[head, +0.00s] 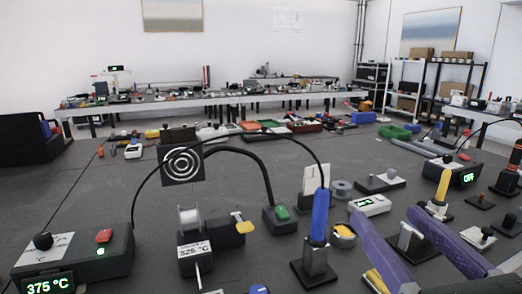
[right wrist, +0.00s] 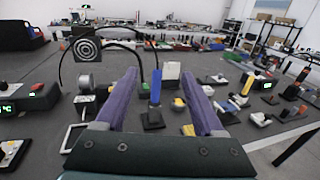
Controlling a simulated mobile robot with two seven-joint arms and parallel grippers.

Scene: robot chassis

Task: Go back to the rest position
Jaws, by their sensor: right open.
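My right gripper (head: 387,214) comes in at the lower right of the head view. Its two purple fingers are spread apart, with nothing between them. They are held above the dark worktop (head: 330,250). In the right wrist view the gripper (right wrist: 160,72) also shows open and empty, its fingers pointing toward the bench. Behind the gap stands a blue-handled iron in a stand (right wrist: 155,90). My left gripper is not in view.
A soldering station reading 375 °C (head: 75,262), a black fume arm with a target plate (head: 182,163) and the blue-handled iron (head: 319,218) stand left of the gripper. A yellow-handled iron (head: 442,185) and a station reading OFF (head: 455,172) are at right.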

